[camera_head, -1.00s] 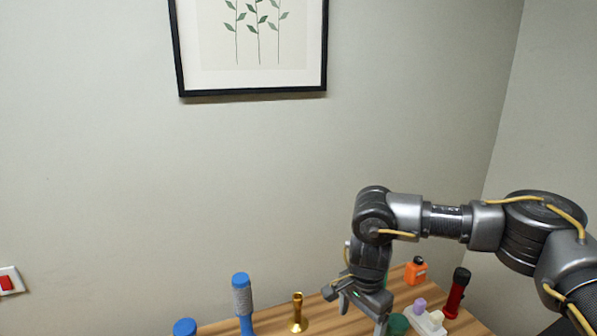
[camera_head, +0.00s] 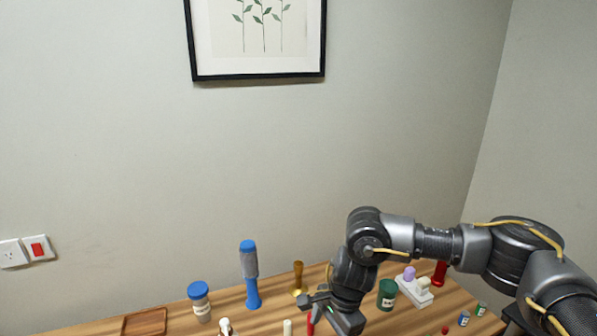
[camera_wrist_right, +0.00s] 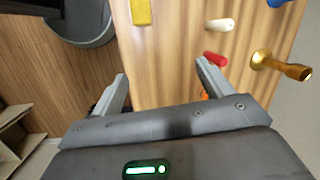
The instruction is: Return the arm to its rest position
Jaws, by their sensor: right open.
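My right arm reaches in from the right in the head view, bent at the elbow, with its wrist hanging over the wooden table (camera_head: 345,285). My right gripper (camera_head: 332,314) is low over the table, left of the green jar (camera_head: 387,294). In the wrist view the right gripper (camera_wrist_right: 162,74) has its two fingers wide apart with nothing between them. A red stick (camera_wrist_right: 215,59) lies just beyond the right finger, and part of it shows beside the gripper in the head view. My left arm is not in view.
A blue-lidded jar (camera_head: 200,302), a blue brush (camera_head: 250,275) and a gold holder (camera_head: 299,279) stand left of the gripper. A wooden tray (camera_head: 145,322) is farther left. A white caddy (camera_head: 414,288) and red bottle (camera_head: 440,272) stand right. A grey bin (camera_wrist_right: 83,22) shows below the table.

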